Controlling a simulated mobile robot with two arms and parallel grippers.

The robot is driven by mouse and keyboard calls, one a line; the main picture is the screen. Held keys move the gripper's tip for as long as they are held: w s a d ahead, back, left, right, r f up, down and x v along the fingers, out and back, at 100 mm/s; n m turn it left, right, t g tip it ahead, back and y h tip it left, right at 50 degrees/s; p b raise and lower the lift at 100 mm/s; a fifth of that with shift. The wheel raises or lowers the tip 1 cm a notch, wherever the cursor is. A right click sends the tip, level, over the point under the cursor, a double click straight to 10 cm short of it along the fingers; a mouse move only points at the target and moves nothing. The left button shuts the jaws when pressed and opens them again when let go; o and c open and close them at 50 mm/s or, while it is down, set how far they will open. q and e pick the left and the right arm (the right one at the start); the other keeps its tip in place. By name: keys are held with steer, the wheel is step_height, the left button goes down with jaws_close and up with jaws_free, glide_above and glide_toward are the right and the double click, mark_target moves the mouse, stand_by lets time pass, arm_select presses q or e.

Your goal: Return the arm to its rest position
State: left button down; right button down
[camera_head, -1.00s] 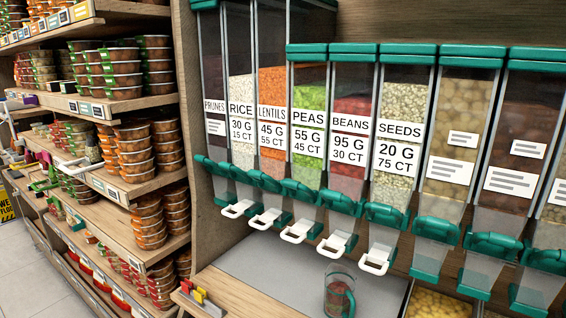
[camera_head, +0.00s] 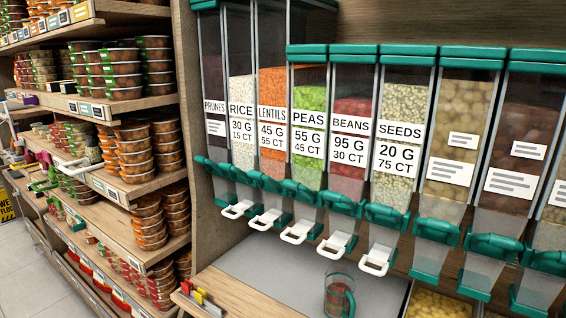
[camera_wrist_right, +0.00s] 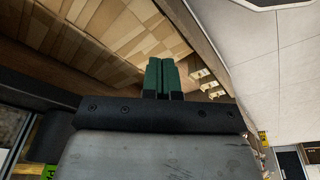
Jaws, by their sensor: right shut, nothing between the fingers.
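My right gripper (camera_wrist_right: 161,77) shows in the right wrist view, its two green fingers together with nothing between them. It is away from the dispensers, and wooden surfaces and a pale floor lie behind it. Neither arm shows in the head view, and my left gripper is not in view. In the head view a clear cup with a green handle (camera_head: 340,295) stands on the grey counter surface (camera_head: 285,265) below the dispensers. It holds some reddish contents.
A row of labelled dispensers with green lids and white levers, including the beans dispenser (camera_head: 350,125), lines the back. Shelves of stacked food tubs (camera_head: 135,150) stand at the left. Small coloured cards (camera_head: 200,297) sit on the wooden counter edge. Floor (camera_head: 35,275) shows at lower left.

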steer(key=s+d+f+g, duration=0.1)
steer(key=s+d+f, duration=0.2)
steer(key=s+f, duration=1.3)
steer(key=shift+s, duration=0.15)
